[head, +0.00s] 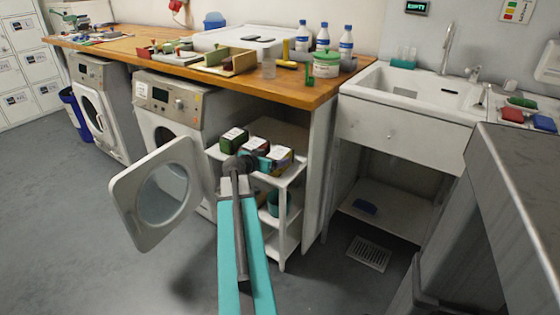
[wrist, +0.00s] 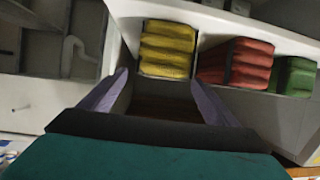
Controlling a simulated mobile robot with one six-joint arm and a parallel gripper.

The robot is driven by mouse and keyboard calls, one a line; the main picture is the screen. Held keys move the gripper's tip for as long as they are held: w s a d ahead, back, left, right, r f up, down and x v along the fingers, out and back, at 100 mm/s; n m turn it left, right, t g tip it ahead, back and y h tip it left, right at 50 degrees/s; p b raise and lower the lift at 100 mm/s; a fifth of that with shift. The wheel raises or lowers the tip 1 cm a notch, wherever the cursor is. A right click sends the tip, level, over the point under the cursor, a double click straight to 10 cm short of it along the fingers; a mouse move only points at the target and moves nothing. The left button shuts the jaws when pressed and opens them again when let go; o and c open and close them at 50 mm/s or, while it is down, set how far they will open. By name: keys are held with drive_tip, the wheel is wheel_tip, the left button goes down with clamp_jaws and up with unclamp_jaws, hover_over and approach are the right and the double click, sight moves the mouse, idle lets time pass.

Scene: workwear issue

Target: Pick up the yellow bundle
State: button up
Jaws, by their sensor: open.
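The yellow bundle (wrist: 167,50) is a folded, ribbed stack with a dark band, in the upper middle of the wrist view. My gripper (wrist: 158,80) is open and empty, its two pale purple fingers spread apart. The yellow bundle lies ahead of the gap between them and appears clear of both fingers. In the head view, the yellow bundle (head: 281,158) is the rightmost in a row on the white shelf unit, with a pale label on top. My forearm reaches toward that row and my gripper is mostly hidden there.
A red bundle (wrist: 235,63) and a green bundle (wrist: 293,76) stand right of the yellow one in the wrist view. In the head view, an open washer door (head: 155,195) is left of the shelf unit (head: 292,180), and the wooden counter (head: 285,88) is above.

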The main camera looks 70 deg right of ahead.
sight(277, 155)
drive_tip(key=shift+s+d+f, duration=0.1)
drive_tip(key=shift+d+f, duration=0.1)
drive_tip(key=shift+d, duration=0.3)
drive_tip(key=shift+x, duration=2.6)
drive_tip(key=shift+c, duration=0.2)
drive_tip(key=c, duration=1.3)
drive_tip(key=shift+r, duration=0.1)
